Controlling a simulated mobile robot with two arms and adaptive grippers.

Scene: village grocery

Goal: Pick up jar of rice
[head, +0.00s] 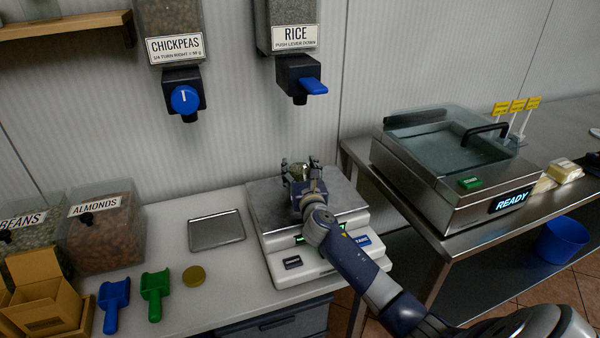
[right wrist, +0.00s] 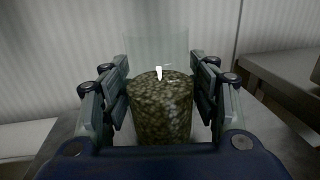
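The glass jar (right wrist: 160,105) stands upright between the fingers of my right gripper (right wrist: 160,98). It is open at the top and partly filled with olive-brown grains; the upper part is empty, clear glass. In the head view the jar (head: 299,170) is small and partly hidden by my right gripper (head: 300,172), over the steel plate of the scale (head: 340,198). Whether the jar's base touches the plate is hidden. My left gripper is not in view.
The rice dispenser (head: 298,75) with a blue lever hangs above the scale, the chickpea dispenser (head: 183,90) to its left. A metal tray (head: 216,231), gold lid (head: 194,276), green scoop (head: 155,292) and blue scoop (head: 113,302) lie left of the scale. A sealing machine (head: 450,165) stands right.

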